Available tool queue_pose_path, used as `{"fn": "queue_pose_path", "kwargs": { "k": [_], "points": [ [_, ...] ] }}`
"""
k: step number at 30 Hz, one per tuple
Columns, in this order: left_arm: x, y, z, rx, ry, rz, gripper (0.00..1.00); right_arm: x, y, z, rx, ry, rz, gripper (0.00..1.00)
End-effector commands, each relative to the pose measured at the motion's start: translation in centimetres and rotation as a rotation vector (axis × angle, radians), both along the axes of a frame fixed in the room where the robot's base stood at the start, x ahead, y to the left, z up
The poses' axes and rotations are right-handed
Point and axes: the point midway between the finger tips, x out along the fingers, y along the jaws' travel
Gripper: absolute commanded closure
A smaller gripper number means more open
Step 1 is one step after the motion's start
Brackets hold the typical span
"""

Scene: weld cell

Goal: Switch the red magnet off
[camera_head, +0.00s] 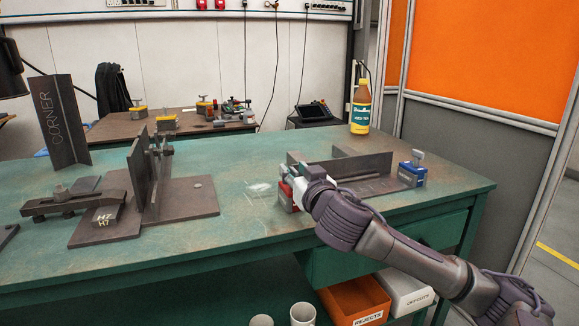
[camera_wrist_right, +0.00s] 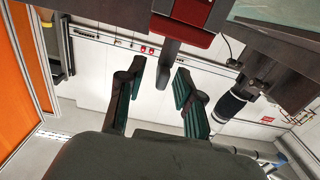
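The red magnet (camera_head: 286,196) sits at the left front of a steel fixture on the green bench, mostly hidden behind my right gripper (camera_head: 297,183) in the head view. In the right wrist view, the red magnet (camera_wrist_right: 186,36) is at the top, with a grey bar-like part projecting from it. That part reaches between the fingers of my right gripper (camera_wrist_right: 160,68). The fingers are apart, with a visible gap on each side of the part. The magnet's switch position is not readable. My left gripper is in neither view.
An angled steel fixture (camera_head: 150,215) and a dark clamp (camera_head: 65,202) stand on the left. Below the bench are an orange rejects bin (camera_head: 352,299) and a white bin (camera_head: 405,292).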

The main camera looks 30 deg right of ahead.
Motion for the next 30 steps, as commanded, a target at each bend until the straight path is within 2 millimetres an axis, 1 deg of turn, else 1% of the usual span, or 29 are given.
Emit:
{"fn": "queue_pose_path", "kwargs": {
  "k": [1, 3, 7, 11, 18, 20, 24, 25, 30],
  "points": [
    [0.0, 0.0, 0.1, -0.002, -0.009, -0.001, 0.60, 0.9, -0.2, 0.1, 0.002, -0.003, -0.001, 0.65],
    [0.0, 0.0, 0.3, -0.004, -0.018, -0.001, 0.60, 1.9, -0.4, 0.0, 0.002, -0.001, 0.000, 0.65],
    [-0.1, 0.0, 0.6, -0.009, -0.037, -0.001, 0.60, 3.1, -0.7, 0.0, 0.001, 0.000, 0.001, 0.65],
    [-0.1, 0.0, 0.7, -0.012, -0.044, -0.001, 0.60, 3.6, -0.8, 0.0, 0.000, 0.000, 0.001, 0.65],
    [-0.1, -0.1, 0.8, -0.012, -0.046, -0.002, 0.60, 3.6, -0.8, 0.0, 0.000, 0.000, 0.001, 0.65],
    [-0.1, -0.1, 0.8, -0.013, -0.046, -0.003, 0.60, 3.6, -0.8, 0.0, 0.000, 0.000, 0.001, 0.73],
    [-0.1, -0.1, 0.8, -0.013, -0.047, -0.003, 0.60, 3.6, -0.8, 0.0, 0.000, 0.001, 0.001, 0.96],
    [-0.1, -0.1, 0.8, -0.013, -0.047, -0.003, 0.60, 3.6, -0.8, 0.0, 0.000, 0.001, 0.001, 1.00],
    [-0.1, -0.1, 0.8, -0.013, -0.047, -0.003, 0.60, 3.6, -0.8, 0.0, 0.000, 0.001, 0.001, 1.00]
  ]
}}
